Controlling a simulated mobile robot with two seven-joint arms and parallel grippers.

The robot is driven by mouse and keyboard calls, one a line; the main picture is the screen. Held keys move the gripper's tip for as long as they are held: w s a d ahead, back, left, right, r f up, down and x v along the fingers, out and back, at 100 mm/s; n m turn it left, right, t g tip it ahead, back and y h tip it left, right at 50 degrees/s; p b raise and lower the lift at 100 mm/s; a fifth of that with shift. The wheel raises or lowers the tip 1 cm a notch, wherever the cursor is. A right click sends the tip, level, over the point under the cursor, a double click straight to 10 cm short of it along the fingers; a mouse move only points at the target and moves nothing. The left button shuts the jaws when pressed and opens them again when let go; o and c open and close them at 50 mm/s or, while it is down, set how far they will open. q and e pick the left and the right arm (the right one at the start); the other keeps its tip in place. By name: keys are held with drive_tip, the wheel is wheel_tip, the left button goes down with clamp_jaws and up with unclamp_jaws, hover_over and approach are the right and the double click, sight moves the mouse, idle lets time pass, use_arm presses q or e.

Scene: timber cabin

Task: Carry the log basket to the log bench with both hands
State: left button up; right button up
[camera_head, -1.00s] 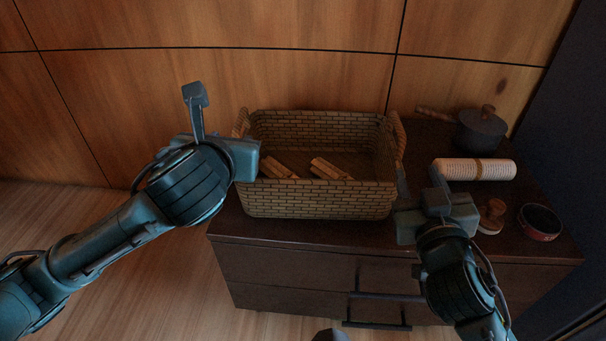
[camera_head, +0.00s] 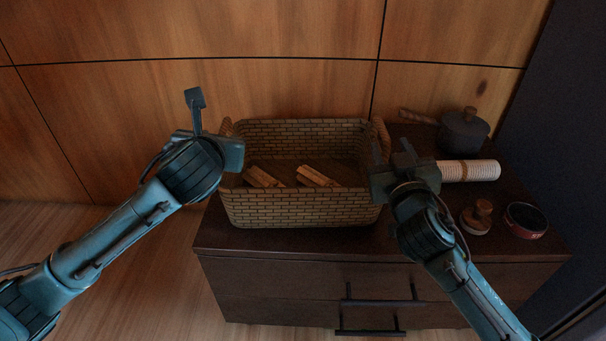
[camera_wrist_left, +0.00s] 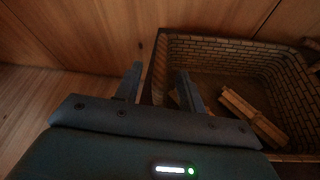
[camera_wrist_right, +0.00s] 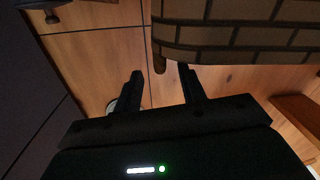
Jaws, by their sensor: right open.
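The woven log basket (camera_head: 300,208) sits upright on a dark dresser, with a few split logs (camera_head: 318,176) inside. Its right handle (camera_head: 382,138) rises beside my right gripper (camera_head: 391,148), which is open at the basket's right end. The right wrist view shows the basket (camera_wrist_right: 235,38) close above the open fingers. My left gripper (camera_head: 212,128) is at the basket's left end. In the left wrist view its fingers (camera_wrist_left: 158,76) are apart, with the basket's end rim (camera_wrist_left: 158,62) between or just beyond them; contact is unclear. The log bench is not identifiable.
The dresser top (camera_head: 340,240) also holds a dark lidded pot (camera_head: 463,132), a white ribbed roll (camera_head: 470,171), a wooden-knobbed lid (camera_head: 478,217) and a red-sided bowl (camera_head: 526,220), all to the right. A timber wall stands close behind. Open floor shows at left.

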sight(221, 131)
use_arm(q)
drive_tip(key=x, duration=0.4)
drive_tip(key=shift+w+a+f, duration=0.1)
drive_tip(key=shift+w, duration=0.25)
use_arm(e)
drive_tip(key=w, duration=0.4)
drive_tip(key=shift+w+a, duration=0.15)
drive_tip(key=shift+w, duration=0.25)
use_arm(q)
drive_tip(key=shift+c, duration=0.4)
use_arm(e)
drive_tip(key=shift+c, duration=0.3)
use_arm(q)
clamp_jaws()
use_arm(e)
clamp_jaws()
drive_tip(key=shift+r, duration=0.1)
